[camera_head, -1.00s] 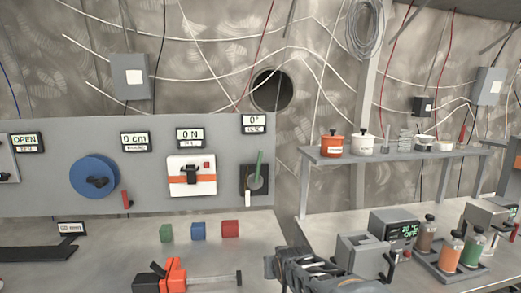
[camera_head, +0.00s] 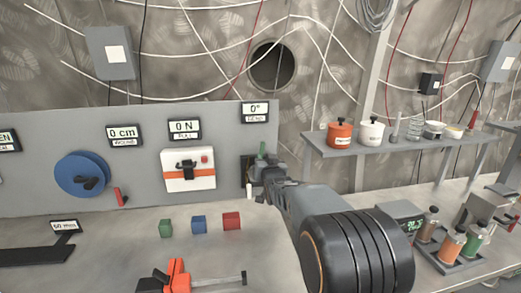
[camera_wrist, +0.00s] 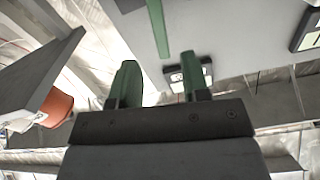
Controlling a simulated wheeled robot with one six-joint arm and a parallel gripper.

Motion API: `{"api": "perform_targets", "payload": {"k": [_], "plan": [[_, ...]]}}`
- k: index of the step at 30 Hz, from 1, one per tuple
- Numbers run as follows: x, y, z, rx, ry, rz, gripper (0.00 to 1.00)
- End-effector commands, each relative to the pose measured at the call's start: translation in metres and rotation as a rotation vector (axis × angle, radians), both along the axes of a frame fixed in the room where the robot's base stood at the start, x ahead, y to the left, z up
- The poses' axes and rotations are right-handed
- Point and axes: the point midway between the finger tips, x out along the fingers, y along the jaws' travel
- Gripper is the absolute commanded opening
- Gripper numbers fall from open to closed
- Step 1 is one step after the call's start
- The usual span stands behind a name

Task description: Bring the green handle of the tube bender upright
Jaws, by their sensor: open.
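The tube bender is mounted at the right end of the grey wall panel, below a display reading 0°. Its green handle (camera_head: 262,149) shows only as a short piece above my gripper (camera_head: 261,172), which hides most of the bender. In the wrist view the green handle (camera_wrist: 157,28) is a long strip near the top centre. My gripper (camera_wrist: 159,80) is open there, with its two green fingers apart and nothing held. The handle lies beyond the fingertips, roughly in line with the gap; I cannot tell whether anything touches.
A white box with an orange band (camera_head: 188,176) and a blue wheel (camera_head: 82,174) are on the panel to the left. Green, blue and red cubes (camera_head: 199,225) lie on the bench below. A shelf (camera_head: 400,146) with pots stands to the right.

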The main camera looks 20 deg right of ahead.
Motion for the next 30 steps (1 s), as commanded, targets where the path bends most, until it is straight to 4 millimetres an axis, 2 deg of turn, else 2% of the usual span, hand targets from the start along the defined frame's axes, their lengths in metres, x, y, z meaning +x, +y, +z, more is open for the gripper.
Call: {"api": "perform_targets", "payload": {"k": [6,12,18,28,30], "plan": [[0.04,-0.008,0.002,0.0,0.002,0.0,0.43],[0.064,-0.011,0.001,0.0,0.003,0.002,0.43],[0.074,-0.013,0.0,0.0,0.003,0.003,0.43],[0.076,-0.012,0.0,-0.001,0.002,0.004,0.43],[0.076,-0.012,0.0,-0.001,0.002,0.004,0.37]]}}
